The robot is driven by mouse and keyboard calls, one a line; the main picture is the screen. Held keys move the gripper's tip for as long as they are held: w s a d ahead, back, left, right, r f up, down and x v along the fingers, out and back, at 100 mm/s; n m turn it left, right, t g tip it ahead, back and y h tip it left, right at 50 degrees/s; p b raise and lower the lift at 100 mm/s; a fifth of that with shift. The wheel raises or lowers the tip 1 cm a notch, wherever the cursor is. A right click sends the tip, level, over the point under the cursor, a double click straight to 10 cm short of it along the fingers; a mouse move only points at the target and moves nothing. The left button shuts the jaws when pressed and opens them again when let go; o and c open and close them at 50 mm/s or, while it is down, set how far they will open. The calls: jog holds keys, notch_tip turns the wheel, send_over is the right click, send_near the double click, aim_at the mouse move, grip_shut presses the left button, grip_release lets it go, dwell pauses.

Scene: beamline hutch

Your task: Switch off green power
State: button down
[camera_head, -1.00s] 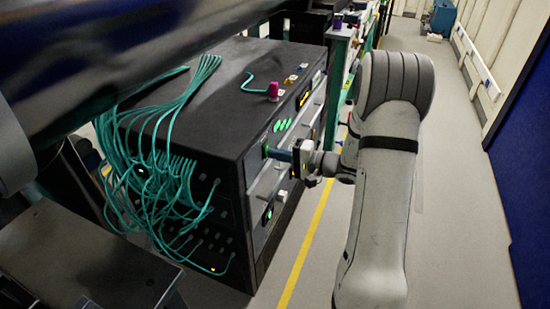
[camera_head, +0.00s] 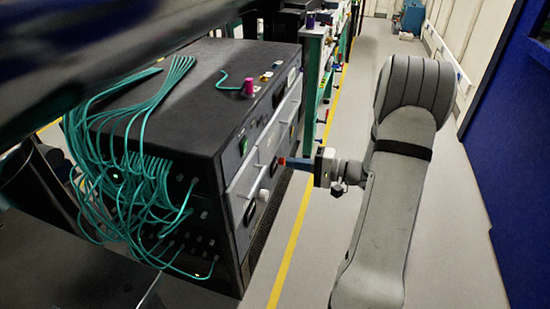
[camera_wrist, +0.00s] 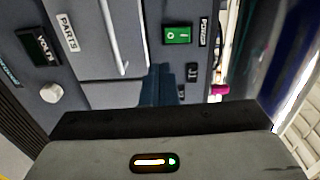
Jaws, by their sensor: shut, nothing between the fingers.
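The green power switch (camera_wrist: 177,35) is a square green rocker with white marks, next to a "POWER" label (camera_wrist: 203,31) on the grey front panel in the wrist view. In the head view it is a small green patch (camera_head: 243,146) on the front of the black cabinet (camera_head: 165,95). My gripper (camera_head: 283,161) is shut and empty, in front of the panel and to the right of the switch, apart from it. Its blue fingers (camera_wrist: 161,86) show below the switch in the wrist view. I cannot tell which side of the rocker is pressed.
Teal cables (camera_head: 130,180) hang over the cabinet's left side. A magenta knob (camera_head: 248,88) stands on its top. A "PARTS" drawer (camera_wrist: 85,45) with a long handle and a white knob (camera_wrist: 51,93) are beside the switch.

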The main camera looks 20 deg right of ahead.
jog(key=shift+f+v, duration=0.2)
jog(key=shift+v, duration=0.85)
jog(key=s+a+r+n+g+h+p, duration=0.35)
jog(key=s+a+r+g+p, duration=0.45)
jog(key=s+a+r+g, duration=0.35)
jog(key=s+r+n+t+h+p, duration=0.3)
jog(key=s+r+h+p, duration=0.6)
jog(key=r, duration=0.4)
jog(key=shift+s+a+n+t+h+p, duration=0.25)
jog(key=shift+s+n+t+h+p, duration=0.15)
jog(key=shift+h, duration=0.35)
